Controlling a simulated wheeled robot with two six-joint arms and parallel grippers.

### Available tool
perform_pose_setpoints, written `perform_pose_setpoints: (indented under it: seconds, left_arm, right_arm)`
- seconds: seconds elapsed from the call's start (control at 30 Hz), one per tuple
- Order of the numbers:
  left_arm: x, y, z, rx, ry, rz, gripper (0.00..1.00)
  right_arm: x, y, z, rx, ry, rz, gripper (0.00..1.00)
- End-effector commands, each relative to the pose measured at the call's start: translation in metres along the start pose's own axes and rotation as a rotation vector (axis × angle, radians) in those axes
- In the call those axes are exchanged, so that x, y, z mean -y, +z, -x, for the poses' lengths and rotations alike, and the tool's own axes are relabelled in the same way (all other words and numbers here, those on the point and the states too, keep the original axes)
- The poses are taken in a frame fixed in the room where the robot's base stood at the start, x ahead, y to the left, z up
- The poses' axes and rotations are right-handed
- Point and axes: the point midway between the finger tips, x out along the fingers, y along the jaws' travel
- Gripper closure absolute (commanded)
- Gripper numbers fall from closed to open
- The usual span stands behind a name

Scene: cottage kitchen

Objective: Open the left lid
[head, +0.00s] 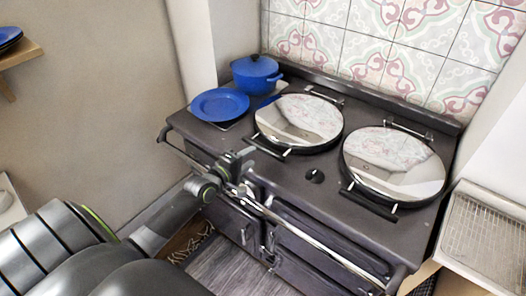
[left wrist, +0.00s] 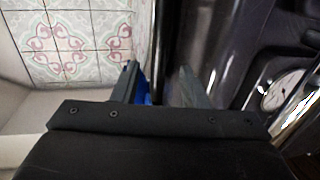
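The left lid (head: 298,118) is a round, mirror-like disc lying shut on the dark range top. Its dark bar handle (head: 264,147) is at its front edge, with a hinge bracket at the back. My left gripper (head: 241,158) is at the range's front edge, close in front and to the left of that handle. In the left wrist view its two fingers (left wrist: 160,82) stand apart, with no held object visible between them. Whether they touch anything is unclear. My right gripper is out of view.
A matching right lid (head: 394,162) lies shut. A blue plate (head: 220,104) and blue pot (head: 256,74) stand left of the left lid. A metal front rail (head: 315,243) runs below the top. A tiled wall (head: 350,40) stands behind.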

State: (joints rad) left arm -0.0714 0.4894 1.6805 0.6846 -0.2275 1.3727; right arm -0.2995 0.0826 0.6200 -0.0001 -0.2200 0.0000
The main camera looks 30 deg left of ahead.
Motion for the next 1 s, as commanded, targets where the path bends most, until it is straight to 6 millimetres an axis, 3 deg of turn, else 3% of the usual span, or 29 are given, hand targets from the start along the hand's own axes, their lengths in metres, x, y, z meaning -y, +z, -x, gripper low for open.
perform_pose_setpoints:
  seconds: [0.2,0.4,0.83,1.0]
  left_arm:
    - [0.002,0.000,-0.044,-0.001,0.001,0.001,0.60]
    - [0.001,0.000,-0.069,0.000,0.000,0.000,0.60]
    - [0.000,0.000,-0.078,0.000,-0.001,-0.002,0.60]
    - [0.000,0.000,-0.078,-0.001,-0.001,-0.001,0.80]
  right_arm:
    - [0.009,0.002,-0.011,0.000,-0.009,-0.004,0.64]
    - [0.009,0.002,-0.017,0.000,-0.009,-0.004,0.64]
    - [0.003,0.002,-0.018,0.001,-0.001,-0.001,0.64]
    - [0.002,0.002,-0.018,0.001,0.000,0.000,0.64]
